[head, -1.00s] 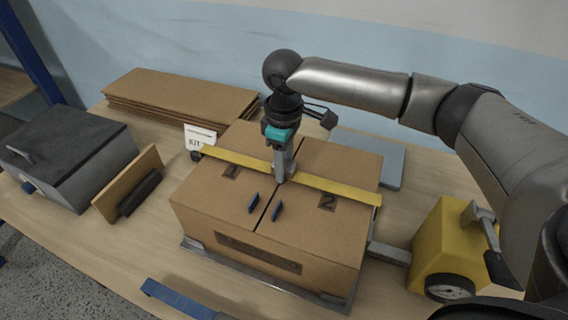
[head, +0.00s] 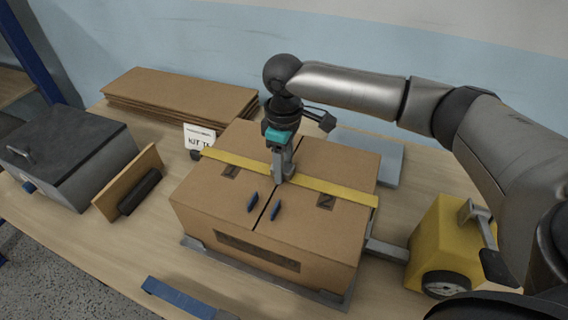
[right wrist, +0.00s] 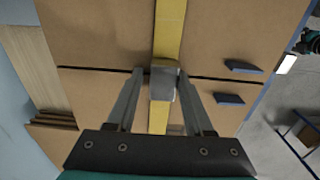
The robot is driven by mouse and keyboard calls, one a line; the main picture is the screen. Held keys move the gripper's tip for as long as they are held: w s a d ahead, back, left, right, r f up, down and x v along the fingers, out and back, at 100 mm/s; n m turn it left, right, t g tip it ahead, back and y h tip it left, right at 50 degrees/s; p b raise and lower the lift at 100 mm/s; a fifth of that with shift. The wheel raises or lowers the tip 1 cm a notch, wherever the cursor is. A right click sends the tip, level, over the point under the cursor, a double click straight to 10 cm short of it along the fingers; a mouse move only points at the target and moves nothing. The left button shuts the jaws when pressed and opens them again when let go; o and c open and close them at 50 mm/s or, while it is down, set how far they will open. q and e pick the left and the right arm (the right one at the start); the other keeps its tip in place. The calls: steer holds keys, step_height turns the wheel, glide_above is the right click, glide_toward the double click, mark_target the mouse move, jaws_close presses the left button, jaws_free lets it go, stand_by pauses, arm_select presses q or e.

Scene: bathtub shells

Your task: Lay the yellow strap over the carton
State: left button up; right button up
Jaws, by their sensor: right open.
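The carton (head: 225,208) stands closed on the table, its top flaps marked 1 and 2 and split by a dark seam. The yellow strap (head: 335,190) lies across the carton top, crossing the seam, its right end at the carton's right edge. My right gripper (head: 281,178) points down at the strap's middle. In the right wrist view, its open fingers (right wrist: 161,75) stand on either side of a grey metal block (right wrist: 163,82) on the strap (right wrist: 169,30). Contact between fingers and block cannot be told. My left gripper is out of view.
Flat cardboard sheets (head: 180,90) lie behind left. A grey box (head: 65,150) and a wooden block with a dark handle (head: 125,185) stand left. A yellow device with a dial (head: 435,245) stands right. Two blue tabs (head: 253,201) rise from the carton top. A blue bar (head: 178,298) lies in front.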

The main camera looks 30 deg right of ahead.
steer(key=shift+s+a+f, duration=0.3)
steer(key=shift+s+f, duration=0.05)
steer(key=shift+f, duration=0.05)
steer(key=shift+w+r+b, duration=0.1)
steer(key=shift+r+b, duration=0.4)
step_height(320, 180, up, 12)
steer(key=p, duration=0.1)
steer(key=shift+r, duration=0.25)
steer(key=shift+w+d, duration=0.1)
